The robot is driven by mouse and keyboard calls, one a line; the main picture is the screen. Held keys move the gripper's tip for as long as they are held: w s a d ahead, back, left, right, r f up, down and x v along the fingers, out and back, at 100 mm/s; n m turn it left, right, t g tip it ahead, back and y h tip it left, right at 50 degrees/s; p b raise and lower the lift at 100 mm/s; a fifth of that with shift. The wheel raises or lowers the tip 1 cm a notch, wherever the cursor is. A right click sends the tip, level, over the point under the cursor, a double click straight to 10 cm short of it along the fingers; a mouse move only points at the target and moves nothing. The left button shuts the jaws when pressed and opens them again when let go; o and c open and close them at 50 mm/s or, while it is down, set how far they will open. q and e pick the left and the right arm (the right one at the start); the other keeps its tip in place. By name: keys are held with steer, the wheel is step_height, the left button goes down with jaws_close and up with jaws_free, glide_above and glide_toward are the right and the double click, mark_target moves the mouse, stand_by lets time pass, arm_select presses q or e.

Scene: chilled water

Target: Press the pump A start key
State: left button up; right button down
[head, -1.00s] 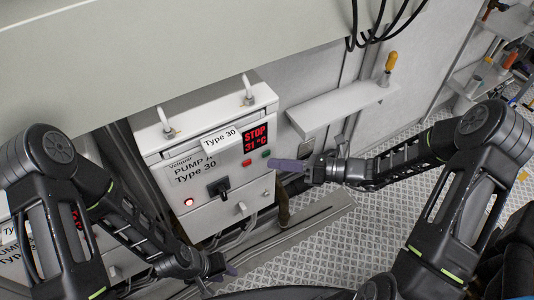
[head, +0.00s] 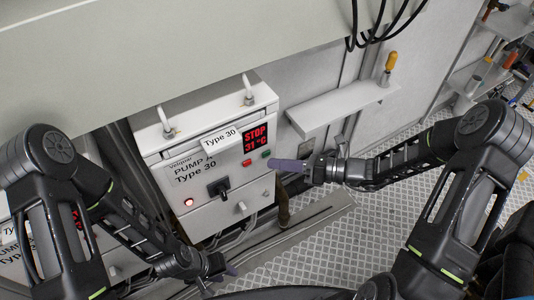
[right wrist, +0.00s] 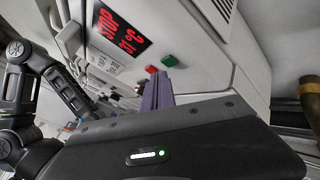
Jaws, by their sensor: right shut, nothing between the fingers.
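The pump A box (head: 195,165) is a white cabinet on the wall, labelled "PUMP A" and "Type 30". Its display (head: 255,137) reads "STOP 31 °C" in red. Below the display are a green key (head: 266,153) and a red key (head: 247,163); the right wrist view also shows the green key (right wrist: 169,60) and the red key (right wrist: 151,69). My right gripper (head: 272,165) is shut and empty, its purple fingertips just below the green key. I cannot tell whether they touch the panel. My left gripper (head: 231,270) hangs low, away from the box; its jaws are unclear.
A black rotary switch (head: 218,187) and a lit red lamp (head: 189,202) are lower on the box. Part of another cabinet shows at the far left, behind my left arm. A white shelf (head: 340,105) is on the wall to the right. Metal plate floor (head: 320,240) lies below.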

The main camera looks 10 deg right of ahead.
steer(key=shift+w, duration=0.1)
stand_by(0.3)
steer(key=shift+w+a, duration=0.15)
steer(key=shift+w, duration=0.15)
steer(key=shift+w+a, duration=0.1)
steer(key=shift+w, duration=0.25)
stand_by(0.6)
steer(key=shift+s, duration=0.1)
steer(key=shift+s+d+p, duration=0.25)
steer(key=shift+s+p, duration=0.05)
steer(key=shift+s, duration=0.4)
stand_by(0.3)
steer(key=s, duration=0.1)
steer(key=s+d+p, duration=0.1)
steer(key=s, duration=0.1)
steer(key=s+d, duration=0.1)
steer(key=shift+s, duration=0.3)
